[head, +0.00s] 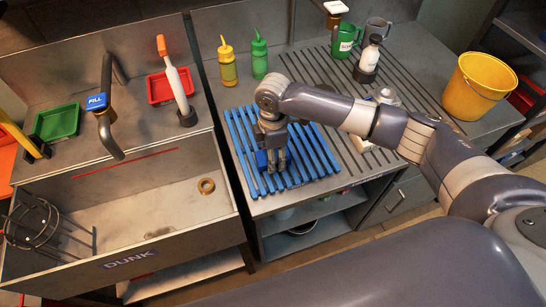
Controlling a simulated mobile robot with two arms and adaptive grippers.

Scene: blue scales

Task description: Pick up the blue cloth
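My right gripper (272,165) comes in from the right and points down over the blue slatted rack (312,168). A small blue patch (261,159) shows beside its fingers. It may be the blue cloth, but it blends with the rack and I cannot tell. The fingers look close together, and I cannot tell whether anything is between them. My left gripper is not in view.
A sink (150,205) marked DUNK is on the left. Yellow (228,65) and green (259,56) bottles stand behind the rack. A white-and-black bottle (369,57), mugs and a yellow bucket (478,87) are to the right.

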